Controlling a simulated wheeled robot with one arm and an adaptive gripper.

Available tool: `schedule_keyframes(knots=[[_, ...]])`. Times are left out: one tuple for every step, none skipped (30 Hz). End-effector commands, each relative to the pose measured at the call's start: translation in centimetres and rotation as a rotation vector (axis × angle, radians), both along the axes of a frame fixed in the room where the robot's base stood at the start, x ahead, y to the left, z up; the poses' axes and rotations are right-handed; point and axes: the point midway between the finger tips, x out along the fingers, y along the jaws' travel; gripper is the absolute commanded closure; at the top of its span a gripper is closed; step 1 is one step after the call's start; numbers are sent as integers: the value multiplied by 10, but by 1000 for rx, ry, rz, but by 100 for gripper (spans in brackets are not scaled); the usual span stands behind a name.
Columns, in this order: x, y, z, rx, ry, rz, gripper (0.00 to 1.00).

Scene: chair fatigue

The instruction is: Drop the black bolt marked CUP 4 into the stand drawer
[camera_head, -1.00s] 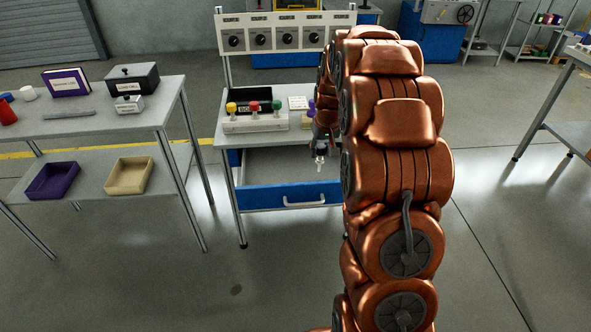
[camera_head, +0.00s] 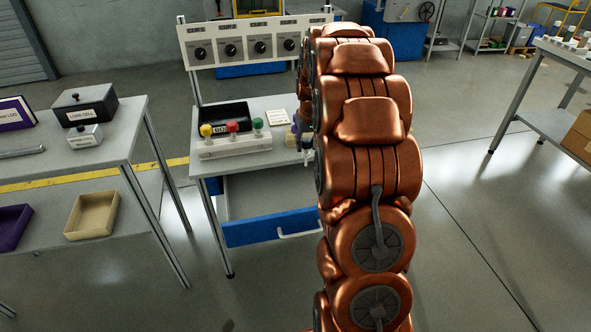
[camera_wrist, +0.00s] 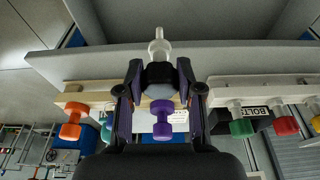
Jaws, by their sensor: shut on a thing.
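My gripper (camera_wrist: 160,93) is shut on the black bolt (camera_wrist: 159,74); its pale shank (camera_wrist: 158,46) extends beyond the fingers. In the head view my gripper (camera_head: 304,140) is partly hidden behind my copper arm, with the shank pointing down. No marking is legible on the bolt. The stand drawer is pulled open below the stand top; its blue front (camera_head: 262,229) and pale interior show, and my arm hides its right end. The held bolt appears above and behind the drawer front, near the stand top's front edge.
A white rack (camera_head: 234,147) with yellow, red and green bolts stands on the stand, before a black bin (camera_head: 221,117). A purple bolt (camera_wrist: 163,120) and an orange bolt (camera_wrist: 73,120) show in the wrist view. A table with trays is at left.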

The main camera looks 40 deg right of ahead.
Motion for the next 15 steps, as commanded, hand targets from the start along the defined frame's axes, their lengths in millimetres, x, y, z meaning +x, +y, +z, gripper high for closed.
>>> schedule_keyframes(knots=[[-1,2,-10,4,5,2,95],[-1,3,-16,4,7,3,95],[0,4,-23,5,8,6,95],[0,4,-28,3,6,5,95],[1,3,-32,2,4,6,95],[1,3,-38,2,4,6,95],[1,3,-41,2,4,6,95],[1,3,-43,2,4,6,95],[1,3,-46,2,4,6,95],[1,3,-48,2,4,6,95],[1,3,-50,2,3,5,95],[1,3,-53,1,4,5,95],[0,3,-56,1,4,5,95],[0,2,-60,2,4,4,95],[0,2,-66,2,4,4,95]])
